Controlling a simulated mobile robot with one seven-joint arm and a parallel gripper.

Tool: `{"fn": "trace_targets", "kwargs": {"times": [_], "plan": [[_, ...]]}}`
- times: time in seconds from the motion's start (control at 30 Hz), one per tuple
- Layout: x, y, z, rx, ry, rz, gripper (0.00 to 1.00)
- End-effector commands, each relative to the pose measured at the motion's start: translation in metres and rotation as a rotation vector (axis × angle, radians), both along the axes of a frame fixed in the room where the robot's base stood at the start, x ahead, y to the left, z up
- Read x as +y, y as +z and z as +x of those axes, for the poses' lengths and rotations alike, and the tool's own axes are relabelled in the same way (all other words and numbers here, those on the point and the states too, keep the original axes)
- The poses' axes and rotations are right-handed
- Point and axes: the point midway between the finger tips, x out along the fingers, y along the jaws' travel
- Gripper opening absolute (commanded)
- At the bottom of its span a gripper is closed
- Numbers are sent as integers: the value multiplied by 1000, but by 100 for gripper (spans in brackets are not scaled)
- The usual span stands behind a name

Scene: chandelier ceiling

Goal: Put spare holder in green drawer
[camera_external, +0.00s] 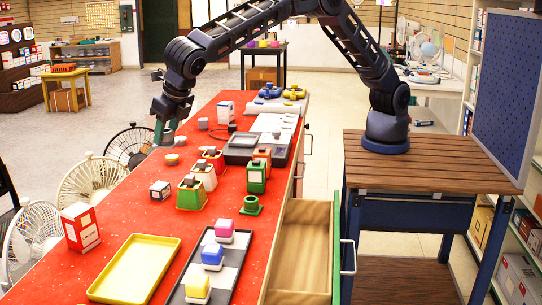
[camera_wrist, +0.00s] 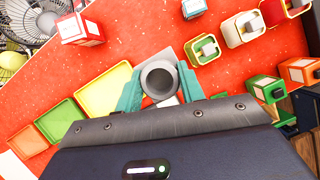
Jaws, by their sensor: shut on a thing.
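My gripper (camera_external: 165,132) is above the far left part of the red table. In the wrist view its teal fingers (camera_wrist: 158,88) are closed around a grey round holder (camera_wrist: 158,66) with a hollow centre, seen from above. In the external view the fingers and arm largely hide this holder. My gripper is well away from the drawer.
Small coloured containers (camera_external: 191,194) stand mid-table, near a green ring-shaped holder (camera_external: 251,207). A yellow tray (camera_external: 120,285), a checkered tray (camera_external: 228,270) and a red-white box (camera_external: 80,227) are at the front. Fans (camera_external: 88,185) stand left. A grey device (camera_external: 240,152) lies farther back.

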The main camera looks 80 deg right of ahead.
Motion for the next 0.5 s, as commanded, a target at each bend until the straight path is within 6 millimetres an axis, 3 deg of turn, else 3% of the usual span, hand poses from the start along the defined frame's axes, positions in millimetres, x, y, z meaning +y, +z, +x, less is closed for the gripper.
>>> {"fn": "trace_targets", "kwargs": {"times": [0.1,0.37,0.5], "plan": [[0,24,0,-1,-1,3,17],[21,21,-56,6,3,3,17],[32,21,-96,9,3,4,17]]}}
